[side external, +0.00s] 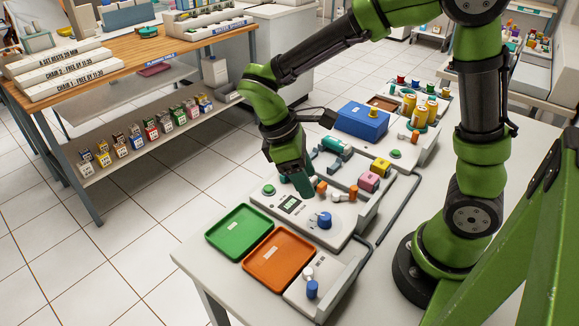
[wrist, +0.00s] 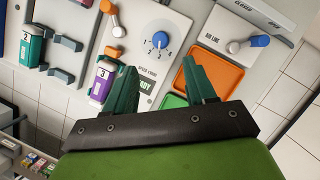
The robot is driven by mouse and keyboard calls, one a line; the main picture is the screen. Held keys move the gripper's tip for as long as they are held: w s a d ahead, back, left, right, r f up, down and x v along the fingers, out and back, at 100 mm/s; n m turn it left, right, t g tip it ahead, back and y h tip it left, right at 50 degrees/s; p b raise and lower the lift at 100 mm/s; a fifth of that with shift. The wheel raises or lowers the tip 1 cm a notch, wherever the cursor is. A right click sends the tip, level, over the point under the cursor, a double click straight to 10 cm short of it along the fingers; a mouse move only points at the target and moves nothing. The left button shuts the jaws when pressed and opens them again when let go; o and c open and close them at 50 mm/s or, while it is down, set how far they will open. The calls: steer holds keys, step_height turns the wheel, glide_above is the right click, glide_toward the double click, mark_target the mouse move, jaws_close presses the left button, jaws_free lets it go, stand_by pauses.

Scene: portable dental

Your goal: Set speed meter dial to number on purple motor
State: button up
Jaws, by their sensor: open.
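The speed meter dial is a blue knob (wrist: 160,39) ringed by small numbers on a white panel; it also shows in the side view (side external: 325,220). Its exact setting is too small to read surely. The purple motor (wrist: 102,88) bears a label with the number 3 and lies left of the dial in the wrist view. In the side view I cannot make it out near my gripper. My gripper (wrist: 161,66) is open, its two teal fingers apart with nothing between them. It is above the panel, close to the display (side external: 290,204), and not touching the dial.
A teal motor (wrist: 34,47) labelled 2 sits in a holder. A green tray (side external: 213,240) and an orange tray (side external: 252,265) lie in front of the panel. An air line unit with a blue-tipped lever (wrist: 258,41) stands beside it. A blue box (side external: 360,122) is farther back.

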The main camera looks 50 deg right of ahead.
steer(key=v, duration=0.5)
steer(key=shift+w+a+r, duration=0.1)
steer(key=shift+w+r, duration=0.05)
steer(key=shift+r, duration=0.2)
steer(key=s+d+r+m+t+y, duration=0.4)
steer(key=s+r+m+t, duration=0.2)
steer(key=m+t, duration=0.4)
steer(key=shift+s+d+m+t+y, duration=0.2)
steer(key=shift+s+m+t+y, duration=0.1)
steer(key=shift+s+m+t, duration=0.15)
